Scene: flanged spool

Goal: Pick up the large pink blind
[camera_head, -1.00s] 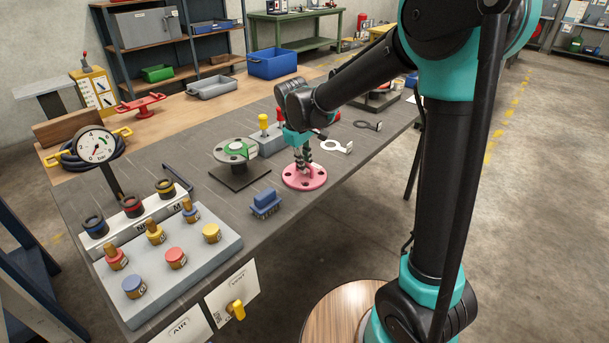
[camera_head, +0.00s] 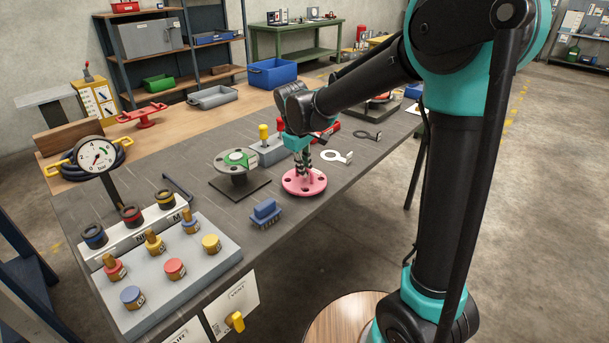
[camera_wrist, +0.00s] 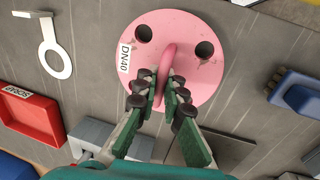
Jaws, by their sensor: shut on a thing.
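The large pink blind (camera_head: 304,184) is a round flat disc with bolt holes. It lies flat at the bench's front edge, or very slightly above it; I cannot tell which. In the wrist view the pink blind (camera_wrist: 190,30) shows a DN40 label, two dark holes and a raised pink loop handle. My gripper (camera_head: 303,170) points down over its middle. In the wrist view my gripper (camera_wrist: 166,92) has its fingers shut on the handle, one on each side. The disc's near part is hidden behind the fingers.
A flanged spool (camera_head: 236,166) with a green gasket stands left of the blind. A blue brush (camera_head: 265,212) lies nearer. A white ring spade (camera_head: 337,156) lies to the right, a dark one (camera_head: 368,135) behind it. A grey block (camera_head: 268,150) with yellow and red pegs stands behind.

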